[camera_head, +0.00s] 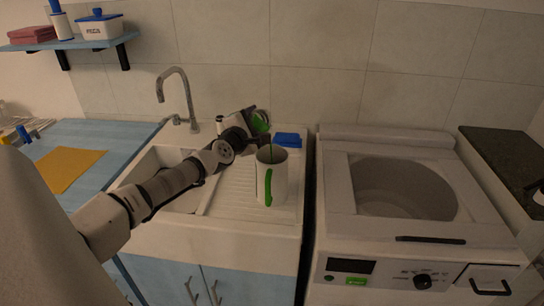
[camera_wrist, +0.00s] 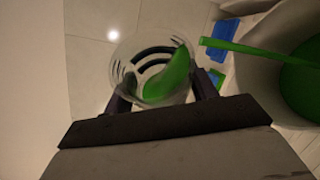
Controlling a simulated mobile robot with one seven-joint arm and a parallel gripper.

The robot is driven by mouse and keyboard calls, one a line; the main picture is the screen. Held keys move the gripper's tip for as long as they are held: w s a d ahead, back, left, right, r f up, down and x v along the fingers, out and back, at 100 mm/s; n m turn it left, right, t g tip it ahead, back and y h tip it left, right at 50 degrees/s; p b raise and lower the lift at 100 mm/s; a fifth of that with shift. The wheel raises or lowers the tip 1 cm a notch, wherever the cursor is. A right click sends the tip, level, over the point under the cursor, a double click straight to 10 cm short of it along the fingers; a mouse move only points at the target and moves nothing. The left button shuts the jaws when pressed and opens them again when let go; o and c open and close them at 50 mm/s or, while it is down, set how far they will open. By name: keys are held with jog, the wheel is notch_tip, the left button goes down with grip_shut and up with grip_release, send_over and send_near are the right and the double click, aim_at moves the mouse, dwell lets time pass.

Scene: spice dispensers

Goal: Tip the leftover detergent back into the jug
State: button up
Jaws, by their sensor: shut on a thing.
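My gripper (camera_wrist: 163,92) is shut on a clear measuring cup (camera_wrist: 146,47) with dark markings; green detergent (camera_wrist: 172,77) lies along one side of it. In the head view the tilted cup (camera_head: 260,121) is above and behind the jug's mouth. The white jug (camera_head: 279,180) with a green handle (camera_head: 268,187) stands upright on the ridged drainboard. A thin green stream (camera_wrist: 255,50) runs from the cup's lip side over the jug's rim, and green liquid (camera_wrist: 303,88) shows inside the jug in the wrist view. My gripper's fingers are mostly hidden in the head view.
A blue object (camera_head: 288,139) sits behind the jug. The tap (camera_head: 187,98) and sink basin (camera_head: 160,160) are left of it. A washing machine (camera_head: 410,205) with a round opening stands at right. A yellow cloth (camera_head: 70,168) lies on the blue counter (camera_head: 110,140).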

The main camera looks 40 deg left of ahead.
aim_at(258, 112)
jog(key=shift+r+m+t+b, duration=0.35)
jog(key=shift+m+b, duration=0.25)
jog(key=shift+b, duration=0.4)
dwell(0.3)
jog(key=shift+s+d+r+m+t+b, duration=0.15)
jog(key=shift+d+m+t+b, duration=0.2)
jog(key=shift+b, duration=0.4)
jog(key=shift+s+d+r+m+t+b, duration=0.15)
jog(key=shift+d+m+b, duration=0.25)
jog(key=shift+b, duration=0.3)
dwell(0.3)
jog(key=shift+d+r+m+t+b, duration=0.25)
jog(key=shift+m+b, duration=0.3)
jog(key=shift+b, duration=0.8)
jog(key=shift+d+r+m+t+b, duration=0.15)
jog(key=shift+m+b, duration=0.35)
jog(key=shift+b, duration=0.8)
